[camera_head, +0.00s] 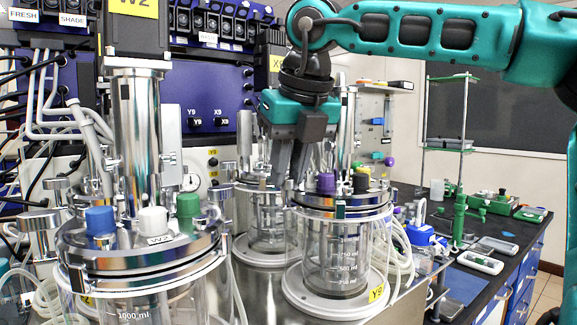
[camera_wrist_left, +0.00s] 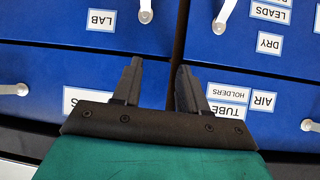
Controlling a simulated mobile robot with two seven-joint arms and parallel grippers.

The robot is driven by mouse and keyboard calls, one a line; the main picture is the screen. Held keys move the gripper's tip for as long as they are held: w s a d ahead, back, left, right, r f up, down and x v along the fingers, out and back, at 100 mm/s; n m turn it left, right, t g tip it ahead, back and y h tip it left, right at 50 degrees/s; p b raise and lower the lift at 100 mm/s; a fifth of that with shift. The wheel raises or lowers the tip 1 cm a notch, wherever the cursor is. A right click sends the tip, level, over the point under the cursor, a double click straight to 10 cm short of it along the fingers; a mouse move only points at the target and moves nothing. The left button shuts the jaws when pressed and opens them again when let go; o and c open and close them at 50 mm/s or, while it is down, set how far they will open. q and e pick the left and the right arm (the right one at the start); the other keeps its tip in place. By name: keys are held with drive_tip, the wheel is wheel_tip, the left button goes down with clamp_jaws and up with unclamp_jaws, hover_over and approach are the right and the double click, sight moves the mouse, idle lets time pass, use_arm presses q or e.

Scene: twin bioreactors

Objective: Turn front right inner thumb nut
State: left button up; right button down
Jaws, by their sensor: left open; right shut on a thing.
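The front right glass vessel (camera_head: 345,255) stands on a steel deck and carries a yellow Y9 label. My left gripper (camera_wrist_left: 158,82) is open and empty in the left wrist view, in front of blue drawers.
Another vessel lid (camera_head: 140,245) with blue, white and green caps fills the front left. A vessel (camera_head: 266,222) stands behind, left of my right gripper. Clear tubing (camera_head: 392,250) hangs right of the Y9 vessel. Blue drawers (camera_wrist_left: 92,25) with labels and handles face my left gripper.

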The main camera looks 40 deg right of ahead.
drive_tip(key=shift+m, duration=0.5)
drive_tip(key=shift+a+m+h+b, duration=0.15)
drive_tip(key=shift+m+h+b, duration=0.2)
drive_tip(key=shift+m+h, duration=0.45)
drive_tip(key=m+g, duration=0.1)
drive_tip(key=m, duration=0.2)
drive_tip(key=shift+w+a, duration=0.1)
drive_tip(key=shift+w, duration=0.05)
drive_tip(key=m+p, duration=0.1)
drive_tip(key=m+g+h, duration=0.1)
drive_tip(key=m, duration=0.1)
drive_tip(key=shift+w+a+r+m+p, duration=0.1)
drive_tip(key=shift+w+m+p, duration=0.05)
drive_tip(key=shift+m+p, duration=0.2)
drive_tip(key=m+g+p, duration=0.1)
drive_tip(key=m, duration=0.1)
drive_tip(key=m+g+p, duration=0.1)
drive_tip(key=m, duration=0.2)
drive_tip(key=m+g+p, duration=0.1)
drive_tip(key=m+p, duration=0.1)
drive_tip(key=m, duration=0.1)
drive_tip(key=shift+w+m, duration=0.25)
drive_tip(key=shift+w, duration=0.15)
drive_tip(key=c, duration=1)
unclamp_jaws()
